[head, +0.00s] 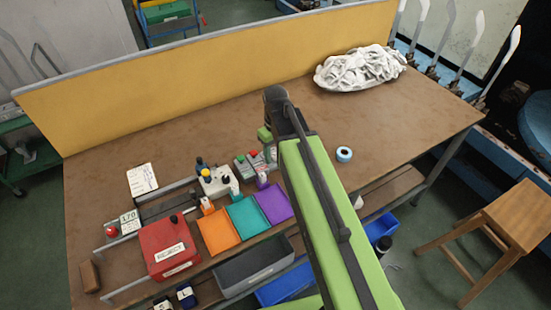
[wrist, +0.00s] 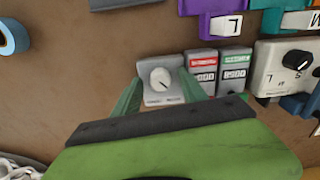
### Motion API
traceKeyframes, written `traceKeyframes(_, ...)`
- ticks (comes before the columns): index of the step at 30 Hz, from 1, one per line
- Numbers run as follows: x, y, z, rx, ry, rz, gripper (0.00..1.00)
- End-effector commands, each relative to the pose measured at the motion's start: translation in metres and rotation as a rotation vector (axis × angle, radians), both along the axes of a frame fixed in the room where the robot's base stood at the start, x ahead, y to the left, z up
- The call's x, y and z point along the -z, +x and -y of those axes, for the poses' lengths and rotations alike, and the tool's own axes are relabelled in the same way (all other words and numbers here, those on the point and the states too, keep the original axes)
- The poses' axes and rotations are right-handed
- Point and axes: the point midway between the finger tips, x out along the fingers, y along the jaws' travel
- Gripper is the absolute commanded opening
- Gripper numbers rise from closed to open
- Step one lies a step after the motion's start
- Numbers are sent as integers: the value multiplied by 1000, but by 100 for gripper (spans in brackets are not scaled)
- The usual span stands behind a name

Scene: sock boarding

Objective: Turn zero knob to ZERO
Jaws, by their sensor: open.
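The zero knob (wrist: 160,78) is a round white dial on a small grey box (wrist: 147,68). A dark mark on its face points to the lower right in the wrist view. The small print below it is too blurred to read. My gripper (wrist: 159,75) is open, with one green finger on each side of the knob box. I cannot tell whether the fingers touch it. In the head view my gripper (head: 266,138) is over the workbench, beside the small counters, and my arm hides much of this area.
Two grey counters, one red-labelled (wrist: 202,72) and one green-labelled (wrist: 235,70), stand close right of the knob box. A white box with a black knob (wrist: 297,60) is further right. A blue tape roll (head: 344,154) and white fabric pile (head: 360,68) lie on the brown bench (head: 400,115).

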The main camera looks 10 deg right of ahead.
Motion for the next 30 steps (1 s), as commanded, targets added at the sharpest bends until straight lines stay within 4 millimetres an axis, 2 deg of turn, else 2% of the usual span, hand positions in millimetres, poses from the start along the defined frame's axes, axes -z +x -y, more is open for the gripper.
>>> traceKeyframes(4, -2, 0, 0, 0, 0, 0, 50)
traceKeyframes(5, -2, 0, 0, 0, 0, 0, 48)
traceKeyframes(16, -2, 0, 0, 0, 0, 0, 0)
traceKeyframes(30, -1, 0, 0, 76, 0, 0, 0)
